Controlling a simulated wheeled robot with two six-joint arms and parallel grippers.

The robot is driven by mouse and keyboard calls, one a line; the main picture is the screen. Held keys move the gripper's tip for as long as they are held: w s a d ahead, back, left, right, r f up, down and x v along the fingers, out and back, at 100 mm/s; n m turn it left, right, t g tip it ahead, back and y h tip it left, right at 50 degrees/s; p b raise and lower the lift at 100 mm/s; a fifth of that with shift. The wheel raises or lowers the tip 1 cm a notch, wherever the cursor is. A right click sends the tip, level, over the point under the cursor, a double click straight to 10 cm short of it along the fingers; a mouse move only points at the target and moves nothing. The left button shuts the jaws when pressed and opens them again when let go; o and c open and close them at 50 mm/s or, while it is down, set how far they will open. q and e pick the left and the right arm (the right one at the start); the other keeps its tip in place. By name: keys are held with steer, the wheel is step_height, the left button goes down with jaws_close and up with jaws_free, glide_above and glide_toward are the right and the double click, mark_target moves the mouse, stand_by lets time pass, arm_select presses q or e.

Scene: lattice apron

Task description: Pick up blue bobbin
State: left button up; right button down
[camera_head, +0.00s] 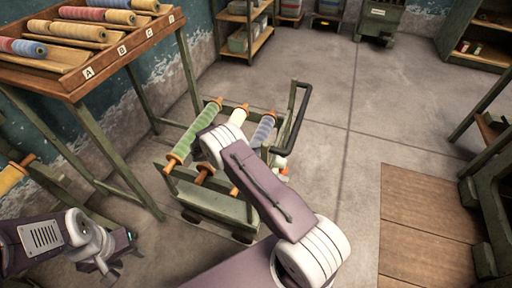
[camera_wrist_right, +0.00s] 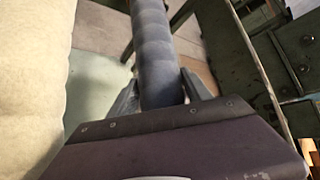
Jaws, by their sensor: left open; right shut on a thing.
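The blue bobbin (camera_head: 263,131) is grey-blue with orange ends and lies tilted at the right of the cart (camera_head: 215,205) in the head view. In the right wrist view, the blue bobbin (camera_wrist_right: 155,40) runs between the two fingers of my right gripper (camera_wrist_right: 160,92), which is shut on it. I cannot tell whether the bobbin still touches the cart. My left gripper (camera_head: 108,264) is open and empty at the lower left, away from the cart.
A green bobbin (camera_head: 194,135) and a cream bobbin (camera_head: 236,119) lie beside the blue one on the cart. The cart has a black handle (camera_head: 293,118). A wooden rack (camera_head: 75,84) labelled A, B, C holds several bobbins. The floor (camera_head: 345,100) beyond the cart is clear.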

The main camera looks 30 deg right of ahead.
step_height(320, 180, up, 9)
steer(key=p, duration=0.3)
steer(key=shift+p, duration=0.4)
steer(key=shift+r, duration=0.5)
